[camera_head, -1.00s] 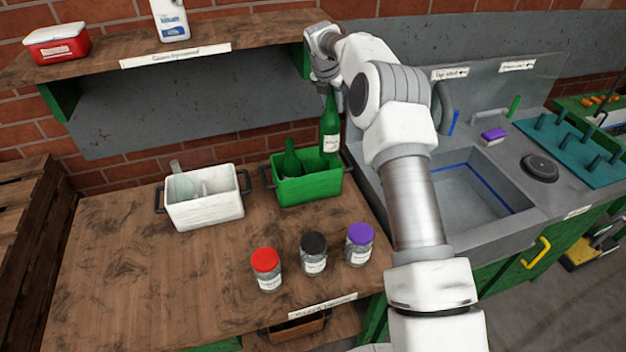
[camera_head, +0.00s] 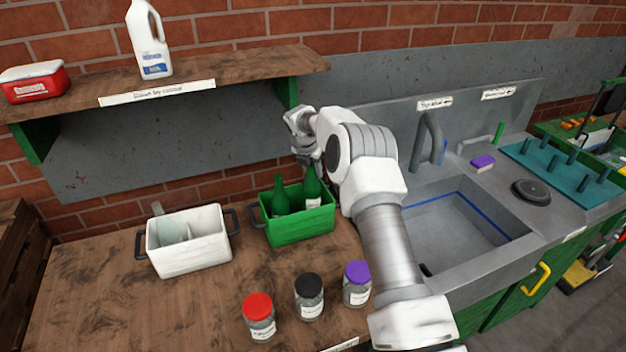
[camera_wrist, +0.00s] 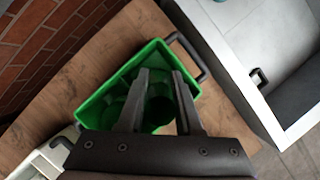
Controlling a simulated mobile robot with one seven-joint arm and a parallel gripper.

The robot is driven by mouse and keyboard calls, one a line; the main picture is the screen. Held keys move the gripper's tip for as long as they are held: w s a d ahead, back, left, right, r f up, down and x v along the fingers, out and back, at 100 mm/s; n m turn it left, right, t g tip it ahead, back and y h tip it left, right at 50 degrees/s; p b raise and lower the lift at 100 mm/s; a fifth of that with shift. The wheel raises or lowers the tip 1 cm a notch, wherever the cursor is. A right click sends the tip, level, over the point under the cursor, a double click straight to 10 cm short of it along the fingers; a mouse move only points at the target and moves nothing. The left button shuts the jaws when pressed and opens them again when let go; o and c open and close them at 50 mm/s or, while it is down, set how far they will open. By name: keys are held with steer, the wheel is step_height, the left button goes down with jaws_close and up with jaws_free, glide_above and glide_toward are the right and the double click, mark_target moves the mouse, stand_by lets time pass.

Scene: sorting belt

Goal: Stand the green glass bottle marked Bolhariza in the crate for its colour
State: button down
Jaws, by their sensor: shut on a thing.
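The green glass bottle (camera_head: 312,186) is upright in the right part of the green crate (camera_head: 303,228), its lower part hidden by the crate wall. Its label shows only in part and I cannot read it. My gripper (camera_head: 307,162) is at the bottle's neck, shut on it from above. In the wrist view, the fingers (camera_wrist: 160,78) point down over the green crate (camera_wrist: 92,108) with the dark green bottle (camera_wrist: 160,108) between them. I cannot tell whether the bottle touches the crate floor.
Another green bottle (camera_head: 280,197) stands in the crate, left of the held one. A white crate (camera_head: 190,258) with pale glass is to the left. Jars with red (camera_head: 258,306), black (camera_head: 309,284) and purple (camera_head: 357,272) lids stand in front. The sink (camera_head: 455,235) is right.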

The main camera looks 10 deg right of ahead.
steer(key=shift+f, duration=1.55)
steer(key=c, duration=0.6)
jaws_free()
steer(key=shift+o, duration=0.2)
